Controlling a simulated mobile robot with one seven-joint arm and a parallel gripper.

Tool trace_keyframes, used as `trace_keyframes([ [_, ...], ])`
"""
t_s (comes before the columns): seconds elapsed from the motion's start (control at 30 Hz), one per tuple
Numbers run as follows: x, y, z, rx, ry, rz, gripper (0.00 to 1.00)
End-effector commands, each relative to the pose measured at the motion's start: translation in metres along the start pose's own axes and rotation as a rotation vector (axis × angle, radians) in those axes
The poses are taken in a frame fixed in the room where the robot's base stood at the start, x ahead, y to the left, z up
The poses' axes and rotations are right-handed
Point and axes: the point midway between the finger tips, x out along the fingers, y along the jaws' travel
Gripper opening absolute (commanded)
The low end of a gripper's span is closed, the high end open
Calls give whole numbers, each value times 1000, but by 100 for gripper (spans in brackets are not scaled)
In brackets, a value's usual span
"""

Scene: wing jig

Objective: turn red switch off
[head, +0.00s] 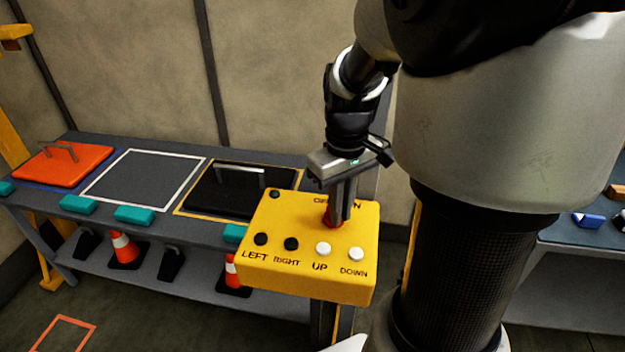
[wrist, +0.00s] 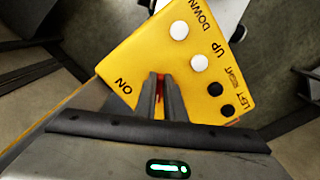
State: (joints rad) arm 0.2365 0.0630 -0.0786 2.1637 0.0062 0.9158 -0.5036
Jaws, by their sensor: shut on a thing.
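The red switch (head: 329,219) is on top of the yellow control box (head: 270,228), below the OFF and ON labels. My gripper (head: 340,214) points down at it from above. In the wrist view the two fingers (wrist: 167,92) are close together with a thin red part of the switch (wrist: 160,88) between them. The fingers are shut on the switch and hide most of it. The ON label shows in the wrist view; the OFF label is hidden there and partly covered in the head view. I cannot tell which way the switch is set.
Black LEFT and RIGHT buttons (head: 291,243) and white UP and DOWN buttons (head: 323,248) sit close in front of the switch. A grey bench (head: 50,202) behind holds an orange panel (head: 62,165) and a black panel (head: 225,190) with handles. Orange cones (head: 124,248) stand on its lower shelf.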

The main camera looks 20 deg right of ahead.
Motion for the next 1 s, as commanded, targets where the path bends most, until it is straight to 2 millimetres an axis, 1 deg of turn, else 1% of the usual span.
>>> trace_keyframes([
  [0.53, -1, 1, -1, -23, 3, 2, 0],
  [0.57, -1, 1, -1, -23, 3, 2, 14],
  [0.63, -1, 1, -1, -23, 3, 2, 26],
  [0.67, -1, 1, -1, -23, 2, 2, 28],
  [0.9, 0, 1, 0, -22, 1, 1, 28],
  [1.0, -4, 1, 0, -22, 2, 1, 28],
])
